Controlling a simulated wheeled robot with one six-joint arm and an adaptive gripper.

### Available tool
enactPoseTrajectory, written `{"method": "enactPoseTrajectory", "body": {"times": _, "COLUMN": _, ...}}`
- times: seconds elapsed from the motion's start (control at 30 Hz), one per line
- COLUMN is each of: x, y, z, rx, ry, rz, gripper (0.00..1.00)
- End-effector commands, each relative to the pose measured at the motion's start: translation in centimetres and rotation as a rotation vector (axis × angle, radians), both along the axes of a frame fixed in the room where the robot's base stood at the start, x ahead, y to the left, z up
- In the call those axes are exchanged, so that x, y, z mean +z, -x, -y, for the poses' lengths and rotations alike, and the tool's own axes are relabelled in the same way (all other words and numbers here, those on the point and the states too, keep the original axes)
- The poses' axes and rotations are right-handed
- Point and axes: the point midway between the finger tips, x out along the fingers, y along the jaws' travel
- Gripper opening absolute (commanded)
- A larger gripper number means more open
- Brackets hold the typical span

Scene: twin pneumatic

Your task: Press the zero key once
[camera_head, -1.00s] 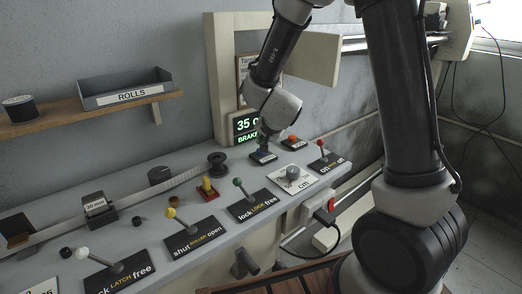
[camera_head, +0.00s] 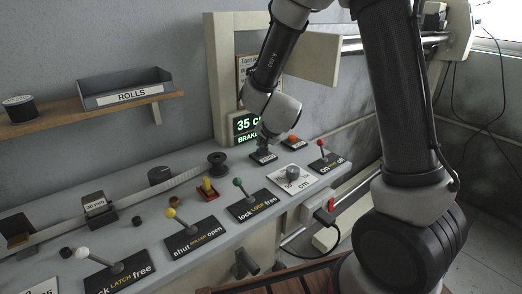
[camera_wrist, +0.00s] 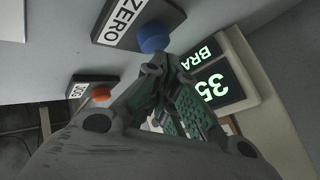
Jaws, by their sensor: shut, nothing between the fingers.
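The zero key is a round blue button (camera_wrist: 154,37) on a dark block with a white ZERO label (camera_wrist: 121,21) in the wrist view. In the head view its block (camera_head: 263,158) sits on the grey console below the green display, with the button mostly hidden by my gripper. My gripper (camera_wrist: 162,66) is shut and empty, its fingertips right at the edge of the blue button in the wrist view. I cannot tell whether they touch it. In the head view my gripper (camera_head: 263,145) points down over the key block.
An orange button (camera_wrist: 100,93) on the JOG block stands beside the zero key. The lit display (camera_head: 246,127) reads 35 and BRAKE. A grey knob (camera_head: 292,173), a red-tipped lever (camera_head: 321,146) and a green-tipped lever (camera_head: 238,183) stand nearby on the console.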

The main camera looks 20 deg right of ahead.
Motion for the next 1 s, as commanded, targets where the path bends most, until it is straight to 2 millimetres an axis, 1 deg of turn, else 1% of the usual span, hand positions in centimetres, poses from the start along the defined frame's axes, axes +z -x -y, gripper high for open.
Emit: {"method": "enactPoseTrajectory", "body": {"times": 1.0, "x": -1.1, "y": 0.0, "z": 0.0, "rx": -0.001, "ry": 0.001, "rz": -0.001, "gripper": 0.00}}
